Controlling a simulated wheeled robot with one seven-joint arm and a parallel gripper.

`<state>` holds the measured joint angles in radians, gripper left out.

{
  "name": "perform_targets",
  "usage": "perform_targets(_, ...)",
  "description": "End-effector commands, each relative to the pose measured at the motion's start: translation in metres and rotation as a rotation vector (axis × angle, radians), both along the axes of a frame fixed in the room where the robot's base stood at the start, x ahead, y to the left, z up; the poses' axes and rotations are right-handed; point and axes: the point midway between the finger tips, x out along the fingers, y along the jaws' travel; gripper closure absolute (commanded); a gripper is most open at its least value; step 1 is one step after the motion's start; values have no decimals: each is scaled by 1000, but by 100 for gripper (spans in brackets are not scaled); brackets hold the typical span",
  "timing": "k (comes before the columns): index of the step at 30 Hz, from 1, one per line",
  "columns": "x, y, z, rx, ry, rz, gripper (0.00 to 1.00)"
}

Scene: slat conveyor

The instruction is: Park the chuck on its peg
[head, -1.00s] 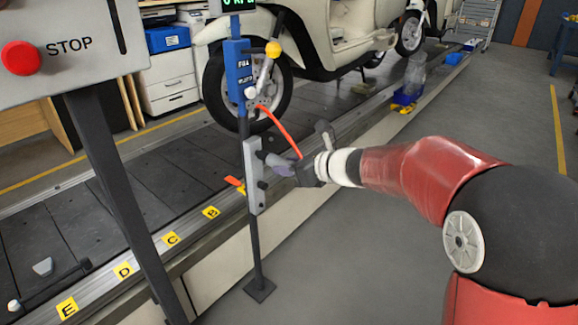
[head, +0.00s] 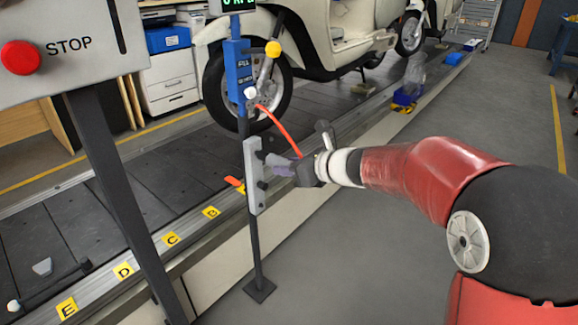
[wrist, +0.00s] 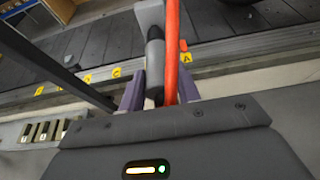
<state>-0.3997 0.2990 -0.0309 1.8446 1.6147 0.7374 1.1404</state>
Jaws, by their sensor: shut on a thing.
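My gripper (head: 273,163) is at the grey plate (head: 252,200) on the black stand, its purple fingers close to the upper dark peg (head: 261,155). In the wrist view the fingers (wrist: 158,92) are on either side of a dark grey cylinder, the chuck (wrist: 155,72), which lines up with a darker tip in front of the grey plate (wrist: 149,14). The orange-red hose (head: 281,127) runs from the blue unit to my gripper and passes beside the chuck in the wrist view. Whether the chuck touches or sits over the peg is unclear.
The blue pump unit (head: 239,68) with a yellow-knobbed lever (head: 273,48) is above the plate. A STOP panel (head: 75,45) stands at left. The slat conveyor (head: 60,230) with scooters (head: 320,40) runs behind. The floor right of the stand is clear.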

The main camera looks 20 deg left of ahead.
Motion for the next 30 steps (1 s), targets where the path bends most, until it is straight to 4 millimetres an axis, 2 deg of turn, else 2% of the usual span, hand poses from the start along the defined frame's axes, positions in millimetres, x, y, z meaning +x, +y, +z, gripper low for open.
perform_targets(26,5,12,1,0,-1,0,99)
perform_targets(27,5,12,1,0,-1,0,65)
perform_targets(30,5,12,1,0,-1,0,52)
